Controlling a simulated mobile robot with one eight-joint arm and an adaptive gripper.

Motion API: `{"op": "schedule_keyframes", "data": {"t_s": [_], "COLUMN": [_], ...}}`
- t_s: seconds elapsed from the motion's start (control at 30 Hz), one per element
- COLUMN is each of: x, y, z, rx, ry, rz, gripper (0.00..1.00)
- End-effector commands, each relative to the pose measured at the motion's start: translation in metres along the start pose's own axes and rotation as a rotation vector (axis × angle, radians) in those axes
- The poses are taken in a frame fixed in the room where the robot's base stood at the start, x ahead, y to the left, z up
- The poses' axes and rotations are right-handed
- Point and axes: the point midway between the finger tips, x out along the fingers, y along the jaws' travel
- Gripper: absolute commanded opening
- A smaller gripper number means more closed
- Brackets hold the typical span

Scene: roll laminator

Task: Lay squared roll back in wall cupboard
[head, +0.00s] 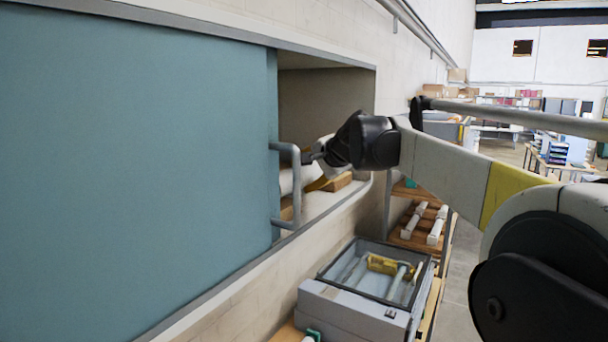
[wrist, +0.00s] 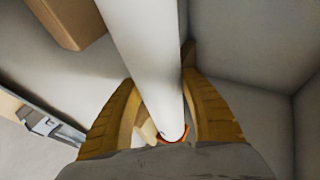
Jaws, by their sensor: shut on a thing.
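The white roll (wrist: 142,50) runs lengthwise between the yellow fingers of my gripper (wrist: 160,88) in the wrist view. The gripper is shut on it near one end, where an orange-red rim shows. The far end runs out of the picture. In the head view my gripper (head: 312,172) reaches into the open right part of the wall cupboard (head: 325,100). A white roll-like piece (head: 288,181) shows behind the door handle, partly hidden. I cannot tell whether the roll touches the cupboard floor.
The teal sliding door (head: 140,150) covers the cupboard's left part; its grey handle (head: 296,185) stands close left of my gripper. A brown block (wrist: 68,20) lies left of the roll. Below are a grey laminator (head: 350,310) and shelves with white rolls (head: 412,220).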

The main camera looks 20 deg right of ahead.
Motion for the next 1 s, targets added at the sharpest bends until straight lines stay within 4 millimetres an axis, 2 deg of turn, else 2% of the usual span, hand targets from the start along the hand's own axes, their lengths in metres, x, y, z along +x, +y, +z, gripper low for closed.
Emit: {"op": "schedule_keyframes", "data": {"t_s": [0.2,0.23,0.3,0.67,0.77,1.0], "x": [0.002,0.003,0.002,-0.001,-0.013,-0.066], "y": [0.003,0.004,0.003,-0.002,0.001,0.002], "z": [0.001,0.001,0.0,-0.001,-0.001,0.0], "rx": [0.0,0.0,0.0,0.0,0.0,0.001], "ry": [0.001,0.0,0.0,0.0,0.001,0.001], "rz": [-0.001,0.0,0.0,0.0,0.001,0.001], "gripper": [0.09,0.53,0.71,0.71,0.71,0.71]}}
